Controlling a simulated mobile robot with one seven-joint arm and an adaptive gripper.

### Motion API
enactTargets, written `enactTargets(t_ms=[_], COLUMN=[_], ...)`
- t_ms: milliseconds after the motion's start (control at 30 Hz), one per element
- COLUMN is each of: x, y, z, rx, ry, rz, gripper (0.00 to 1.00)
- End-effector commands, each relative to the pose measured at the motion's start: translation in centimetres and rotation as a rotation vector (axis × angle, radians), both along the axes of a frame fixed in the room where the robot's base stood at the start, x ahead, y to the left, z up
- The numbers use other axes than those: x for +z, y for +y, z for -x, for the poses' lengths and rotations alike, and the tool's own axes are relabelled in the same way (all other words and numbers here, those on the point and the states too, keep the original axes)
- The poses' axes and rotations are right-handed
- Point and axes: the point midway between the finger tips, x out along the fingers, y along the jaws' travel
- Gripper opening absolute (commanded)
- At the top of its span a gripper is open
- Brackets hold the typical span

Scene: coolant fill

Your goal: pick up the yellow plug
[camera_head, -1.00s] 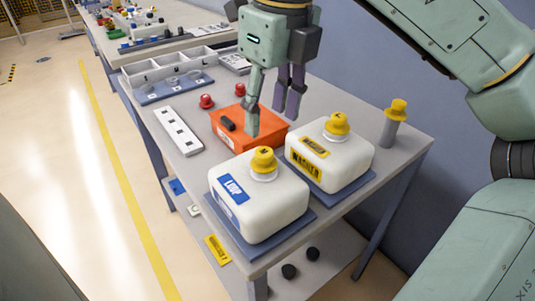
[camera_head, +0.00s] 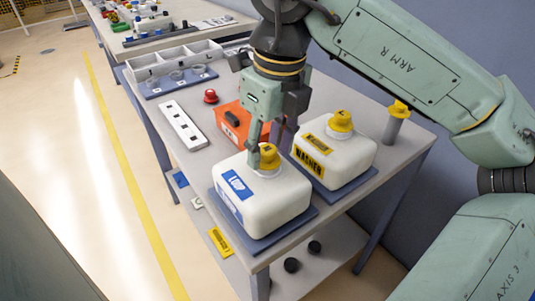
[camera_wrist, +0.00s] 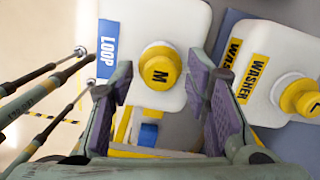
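A yellow plug (camera_head: 269,157) marked M sits upright in the white neck of the LOOP tank (camera_head: 262,203). It also shows in the wrist view (camera_wrist: 159,66), just beyond and between the fingertips. A second yellow plug (camera_head: 341,121), marked L in the wrist view (camera_wrist: 302,97), is on the WASHER tank (camera_head: 333,152). A third yellow piece (camera_head: 398,108) tops a grey post at the back right. My gripper (camera_head: 271,139) is open and empty, its purple-padded fingers close to the LOOP plug. In the head view one finger partly hides that plug; contact cannot be told.
An orange box (camera_head: 230,117) stands behind the LOOP tank. A white strip (camera_head: 182,125), a red knob (camera_head: 210,96) and a grey divided tray (camera_head: 172,66) lie farther left and back. Both tanks stand on blue mats (camera_head: 262,241). The WASHER tank is close on the right.

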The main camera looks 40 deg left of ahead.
Motion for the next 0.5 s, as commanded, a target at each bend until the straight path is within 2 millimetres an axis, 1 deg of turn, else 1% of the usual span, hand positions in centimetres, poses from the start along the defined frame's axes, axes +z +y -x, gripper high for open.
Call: enactTargets(t_ms=[33, 67, 400, 500], x=[0.02, 0.02, 0.03, 0.04], y=[0.0, 0.0, 0.01, 0.01], z=[0.0, 0.0, 0.0, 0.0], rx=[0.0, 0.0, 0.0, 0.0], ry=[0.0, 0.0, 0.0, 0.0], rz=[0.0, 0.0, 0.0, 0.0], gripper=[0.38, 0.36, 0.13, 0.13])
